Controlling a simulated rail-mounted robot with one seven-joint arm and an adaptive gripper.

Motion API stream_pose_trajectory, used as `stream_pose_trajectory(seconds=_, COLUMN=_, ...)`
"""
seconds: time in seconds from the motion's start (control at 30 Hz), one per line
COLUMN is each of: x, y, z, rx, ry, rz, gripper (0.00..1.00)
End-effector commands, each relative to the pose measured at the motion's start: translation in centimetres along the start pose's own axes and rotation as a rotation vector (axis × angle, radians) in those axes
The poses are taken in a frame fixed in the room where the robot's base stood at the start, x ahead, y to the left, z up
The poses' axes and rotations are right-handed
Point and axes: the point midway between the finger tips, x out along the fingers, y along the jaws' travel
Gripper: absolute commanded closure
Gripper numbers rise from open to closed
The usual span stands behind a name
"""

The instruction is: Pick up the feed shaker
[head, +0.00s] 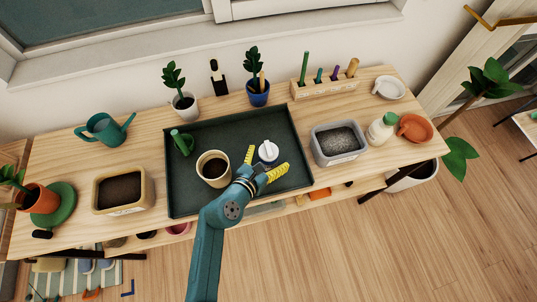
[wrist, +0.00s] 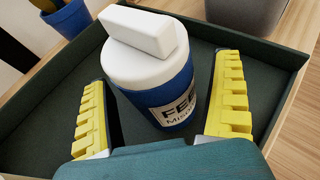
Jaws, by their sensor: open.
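The feed shaker (wrist: 150,85) is a blue canister with a white lid and a raised white bar on top. Its label shows "FEE" and is partly cut off from view. It stands upright in the dark green tray (head: 225,133), and its white lid (head: 268,151) shows in the head view. My gripper (head: 263,166) is open, its yellow-padded fingers to either side of the shaker. In the wrist view the fingers (wrist: 160,115) stand apart from the shaker, with a gap on both sides.
In the tray, a cream pot of soil (head: 213,168) stands left of my gripper, and a green item (head: 182,142) lies farther left. A grey gravel bin (head: 338,143) stands right of the tray. A blue plant pot (head: 258,95) stands behind it.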

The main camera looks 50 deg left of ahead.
Motion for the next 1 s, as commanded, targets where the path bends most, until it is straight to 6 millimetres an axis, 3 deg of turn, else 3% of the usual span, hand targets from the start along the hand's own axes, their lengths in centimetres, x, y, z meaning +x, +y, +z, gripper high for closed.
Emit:
stream_pose_trajectory(seconds=0.07, x=0.0, y=0.0, z=0.0, rx=0.000, ry=0.000, rz=0.000, gripper=0.08)
stream_pose_trajectory(seconds=0.43, x=-0.1, y=0.0, z=0.0, rx=0.000, ry=0.000, rz=0.000, gripper=0.78)
stream_pose_trajectory(seconds=0.7, x=-0.4, y=0.1, z=0.9, rx=0.001, ry=-0.004, rz=0.001, gripper=0.79)
stream_pose_trajectory(seconds=1.0, x=-3.0, y=0.0, z=7.2, rx=0.002, ry=-0.005, rz=0.000, gripper=0.79)
